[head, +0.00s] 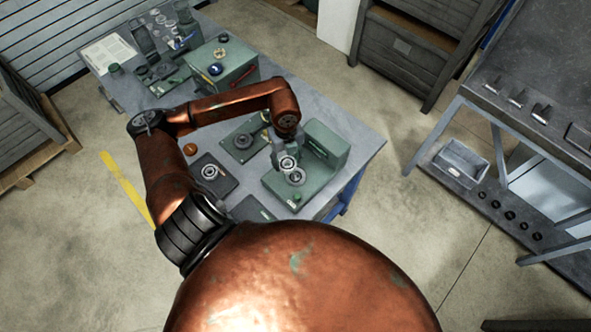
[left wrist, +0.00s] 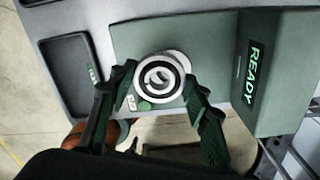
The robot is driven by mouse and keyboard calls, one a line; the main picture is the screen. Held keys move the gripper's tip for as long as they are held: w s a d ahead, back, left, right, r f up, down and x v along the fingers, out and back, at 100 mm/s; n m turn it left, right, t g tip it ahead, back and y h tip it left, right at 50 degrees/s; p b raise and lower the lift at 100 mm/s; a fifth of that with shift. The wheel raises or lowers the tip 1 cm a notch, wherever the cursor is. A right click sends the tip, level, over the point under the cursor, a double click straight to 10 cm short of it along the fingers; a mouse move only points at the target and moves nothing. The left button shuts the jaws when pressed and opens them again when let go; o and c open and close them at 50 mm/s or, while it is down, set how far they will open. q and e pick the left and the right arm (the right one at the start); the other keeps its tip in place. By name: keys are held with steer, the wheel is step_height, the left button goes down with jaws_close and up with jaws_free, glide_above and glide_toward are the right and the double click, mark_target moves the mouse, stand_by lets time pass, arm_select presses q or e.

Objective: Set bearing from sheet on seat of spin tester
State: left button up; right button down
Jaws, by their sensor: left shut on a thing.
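My left gripper (head: 287,156) is shut on a silver ring-shaped bearing (head: 288,163), held over the base of the green spin tester (head: 328,142). The bearing (left wrist: 144,72) also shows between both fingers of the left gripper (left wrist: 160,90) in the left wrist view. A pale round seat (head: 298,178) shows just beside the bearing in the head view; in the left wrist view it is mostly hidden behind the bearing. Whether they touch, I cannot tell. The tester's block (left wrist: 270,70) carries a READY label. A dark sheet (head: 226,184) bears another ring. My right gripper is not in view.
A green button (left wrist: 145,105) sits on the tester base near the bearing. An empty dark tray (left wrist: 66,66) lies beside the tester. Another green fixture (head: 243,141) stands behind the sheet, and a green box (head: 226,70) stands farther back. The tester is close to the table edge.

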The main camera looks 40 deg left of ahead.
mark_target(295, 174)
arm_select(q)
steer(key=shift+w+d+f, duration=0.25)
steer(key=shift+d+f, duration=0.2)
steer(key=shift+f, duration=0.1)
steer(key=shift+w+d+f, duration=0.2)
steer(key=shift+d+f, duration=0.2)
steer(key=shift+f, duration=0.15)
steer(key=shift+w+d+f+p, duration=0.3)
steer(key=shift+d+f, duration=0.2)
steer(key=shift+f, duration=0.15)
step_height(295, 174, down, 2)
steer(key=shift+s+f+p, duration=0.1)
steer(key=shift+f+p, duration=0.1)
steer(key=shift+p, duration=0.25)
steer(key=shift+f, duration=0.3)
steer(key=shift+a, duration=0.1)
steer(key=shift+f, duration=0.1)
steer(key=o, duration=0.9)
steer(key=shift+f, duration=0.1)
steer(key=o, duration=0.5)
steer(key=shift+c, duration=0.2)
